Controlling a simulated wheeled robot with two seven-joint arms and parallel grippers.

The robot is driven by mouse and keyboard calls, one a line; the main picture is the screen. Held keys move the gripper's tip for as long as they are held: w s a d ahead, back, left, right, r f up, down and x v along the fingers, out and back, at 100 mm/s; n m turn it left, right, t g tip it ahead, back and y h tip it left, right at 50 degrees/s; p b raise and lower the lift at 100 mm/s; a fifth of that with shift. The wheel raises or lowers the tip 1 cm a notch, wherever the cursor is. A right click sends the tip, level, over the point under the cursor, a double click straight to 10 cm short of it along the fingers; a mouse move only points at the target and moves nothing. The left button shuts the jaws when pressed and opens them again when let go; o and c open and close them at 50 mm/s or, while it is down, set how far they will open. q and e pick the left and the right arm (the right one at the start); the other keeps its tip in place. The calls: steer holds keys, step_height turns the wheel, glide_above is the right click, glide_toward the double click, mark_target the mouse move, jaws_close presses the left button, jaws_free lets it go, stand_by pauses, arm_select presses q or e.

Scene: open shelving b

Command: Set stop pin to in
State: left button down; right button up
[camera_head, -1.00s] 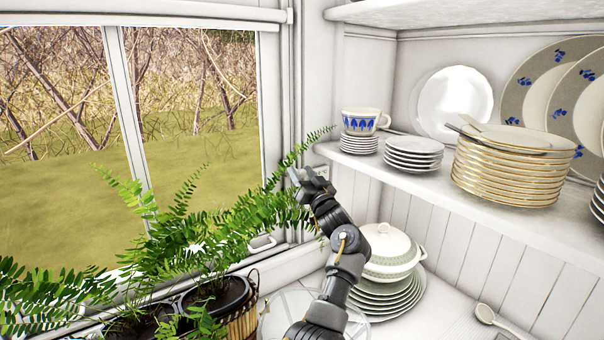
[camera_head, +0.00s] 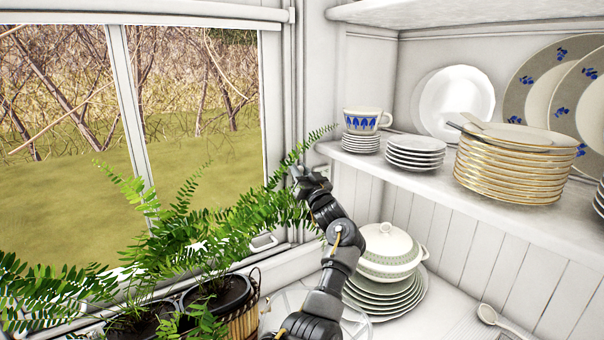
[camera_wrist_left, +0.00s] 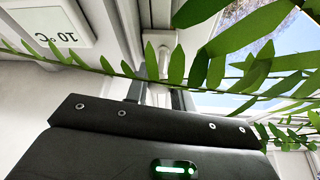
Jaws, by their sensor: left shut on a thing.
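My left gripper (camera_head: 303,178) is up at the window frame, beside the inner right corner of the window. In the left wrist view its two dark fingers (camera_wrist_left: 157,93) are shut on a small pale part, which I take for the stop pin (camera_wrist_left: 158,95). A pale rod or knob (camera_wrist_left: 164,62) shows just beyond the fingers. The fern frond crosses in front and hides part of the contact, so how far the pin sits in or out cannot be told. In the head view the pin is hidden by the gripper. My right gripper is not in view.
Potted ferns (camera_head: 220,290) stand on the sill, with fronds around my gripper. A white thermometer display (camera_wrist_left: 48,22) is on the wall close by. A shelf (camera_head: 440,185) with a cup and stacked plates is to the right. A lidded tureen (camera_head: 388,250) on plates stands below, beside my arm.

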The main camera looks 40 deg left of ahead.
arm_select(q)
steer(key=shift+a, duration=0.1)
steer(key=c, duration=1.4)
jaws_free()
steer(key=shift+c, duration=0.2)
steer(key=shift+o, duration=1.4)
steer(key=shift+a, duration=0.15)
steer(key=b+v, duration=0.4)
steer(key=v, duration=0.7)
